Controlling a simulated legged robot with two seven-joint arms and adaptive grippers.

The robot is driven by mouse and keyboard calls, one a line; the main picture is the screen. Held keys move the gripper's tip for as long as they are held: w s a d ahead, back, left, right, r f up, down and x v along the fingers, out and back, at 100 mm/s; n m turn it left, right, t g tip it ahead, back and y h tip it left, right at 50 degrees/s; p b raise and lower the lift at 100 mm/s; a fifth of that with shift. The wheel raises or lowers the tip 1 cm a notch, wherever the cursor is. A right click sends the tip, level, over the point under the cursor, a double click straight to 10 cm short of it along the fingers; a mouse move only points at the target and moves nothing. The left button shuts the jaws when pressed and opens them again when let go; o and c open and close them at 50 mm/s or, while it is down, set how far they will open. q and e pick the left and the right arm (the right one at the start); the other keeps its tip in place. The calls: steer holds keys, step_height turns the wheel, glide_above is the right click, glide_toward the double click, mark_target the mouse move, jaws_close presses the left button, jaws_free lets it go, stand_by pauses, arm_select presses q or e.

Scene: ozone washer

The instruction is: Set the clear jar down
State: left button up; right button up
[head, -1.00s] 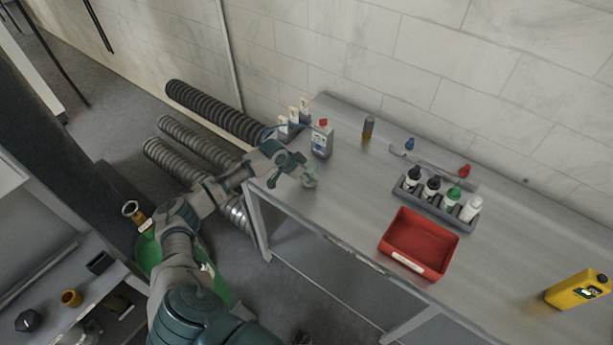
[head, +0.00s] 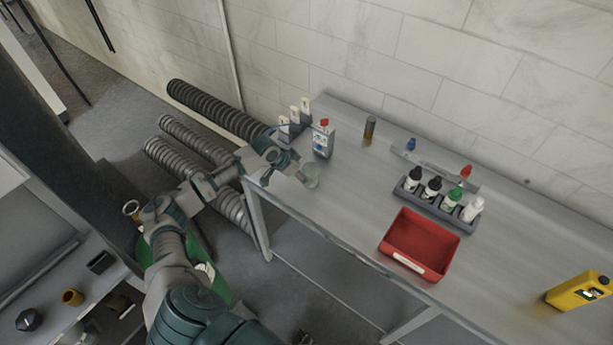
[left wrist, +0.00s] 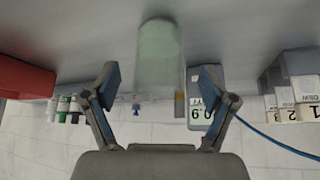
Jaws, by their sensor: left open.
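The clear jar (head: 312,177) is a pale greenish, see-through cylinder. It stands upright on the grey metal table (head: 350,215) near its left end. In the left wrist view, which looks upside down, the jar (left wrist: 160,58) is centred just ahead of my fingers. My left gripper (head: 297,170) is beside the jar on its left. In the left wrist view the fingers of my left gripper (left wrist: 160,82) are spread wide, with gaps either side of the jar. My right gripper is not in view.
A grey meter with a red top (head: 323,139) stands behind the jar. A brown vial (head: 369,128) is at the back. A red bin (head: 411,262) and a rack of dropper bottles (head: 410,201) are to the right. Table between jar and bin is clear.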

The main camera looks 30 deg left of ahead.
arm_select(q)
steer(key=v, duration=0.7)
steer(key=shift+r, duration=0.15)
steer(key=shift+s, duration=0.1)
